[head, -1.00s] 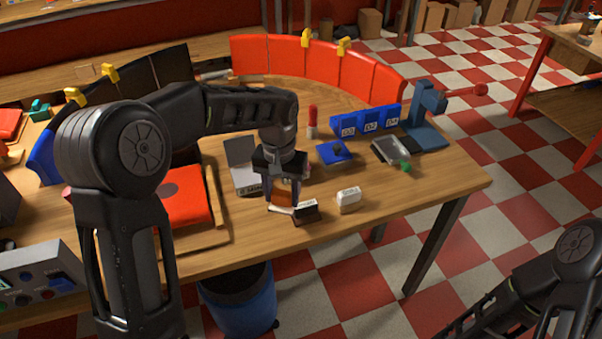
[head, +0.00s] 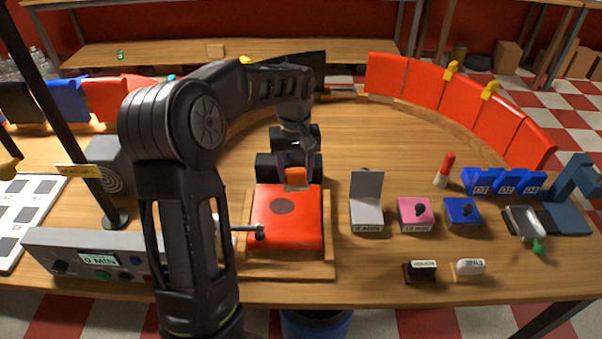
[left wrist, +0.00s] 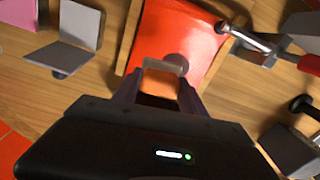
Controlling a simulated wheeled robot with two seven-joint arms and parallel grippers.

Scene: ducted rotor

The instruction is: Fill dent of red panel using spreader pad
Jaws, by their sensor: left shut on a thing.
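The red panel (head: 290,235) lies in a wooden frame on the table, and its round grey dent (head: 283,206) faces up. My left gripper (head: 296,168) is over the panel's far edge, shut on the orange spreader pad (head: 296,178). In the left wrist view the gripper (left wrist: 160,98) grips the pad's orange body (left wrist: 159,88), and a pale grey edge points toward the dent (left wrist: 177,61). The pad is close to the dent; I cannot tell whether it touches the panel (left wrist: 160,30). My right gripper is out of view.
A grey open-lid box (head: 367,205), a pink box (head: 416,214) and a blue box (head: 462,212) stand right of the panel. Two small blocks, black (head: 420,271) and white (head: 468,269), lie in front. A control box (head: 90,257) is at left. A metal-headed tool (left wrist: 255,42) lies beside the panel.

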